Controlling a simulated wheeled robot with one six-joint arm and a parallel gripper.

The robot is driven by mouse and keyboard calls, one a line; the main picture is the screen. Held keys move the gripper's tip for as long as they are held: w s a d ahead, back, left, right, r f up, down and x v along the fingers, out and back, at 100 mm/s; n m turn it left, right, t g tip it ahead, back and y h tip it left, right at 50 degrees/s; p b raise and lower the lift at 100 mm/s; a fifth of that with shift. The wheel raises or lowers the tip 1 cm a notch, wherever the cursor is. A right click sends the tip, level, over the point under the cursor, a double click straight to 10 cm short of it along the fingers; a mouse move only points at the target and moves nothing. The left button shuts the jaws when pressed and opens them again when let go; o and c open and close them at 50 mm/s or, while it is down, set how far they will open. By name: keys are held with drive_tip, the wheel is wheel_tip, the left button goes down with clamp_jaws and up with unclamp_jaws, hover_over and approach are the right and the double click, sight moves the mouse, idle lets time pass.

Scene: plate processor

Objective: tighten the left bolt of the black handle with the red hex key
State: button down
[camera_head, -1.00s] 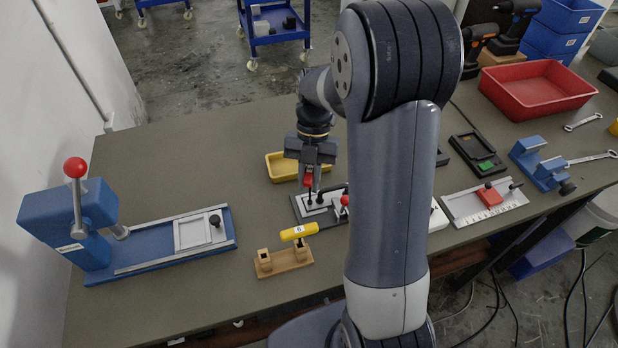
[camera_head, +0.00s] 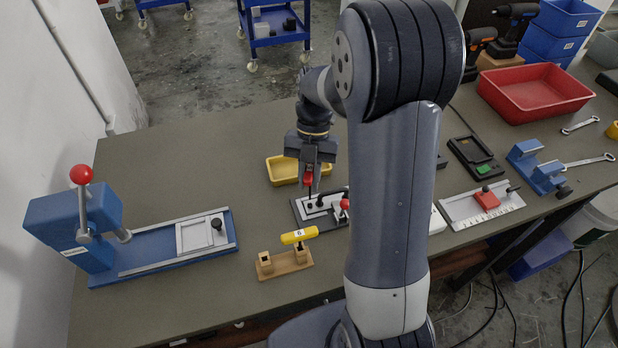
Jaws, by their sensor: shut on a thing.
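My gripper (camera_head: 309,170) points down and is shut on the red hex key (camera_head: 308,180). The key's red grip shows between the fingers, and its dark shaft reaches down toward the black handle (camera_head: 319,205). The handle lies on a light plate on a dark base (camera_head: 298,212), left of my arm. The shaft's lower end is at the left part of the handle, by the left bolt. I cannot tell whether its tip is seated in the bolt. My arm hides the right side of this fixture.
A yellow tray (camera_head: 270,170) is just behind the gripper. A wooden stand (camera_head: 285,264) with a yellow-handled tool (camera_head: 299,236) is in front. A blue press (camera_head: 75,222) with a red-knobbed lever stands at left. A red bin (camera_head: 535,112) is at right. The table's back left is clear.

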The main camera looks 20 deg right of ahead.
drive_tip(key=shift+r+p, duration=0.45)
drive_tip(key=shift+r, duration=0.4)
drive_tip(key=shift+f, duration=0.15)
drive_tip(key=shift+f+b, duration=1.2)
drive_tip(key=shift+f, duration=0.45)
drive_tip(key=shift+f, duration=0.25)
drive_tip(key=shift+r+p, duration=1.4)
drive_tip(key=shift+r, duration=0.65)
drive_tip(key=shift+f, duration=0.2)
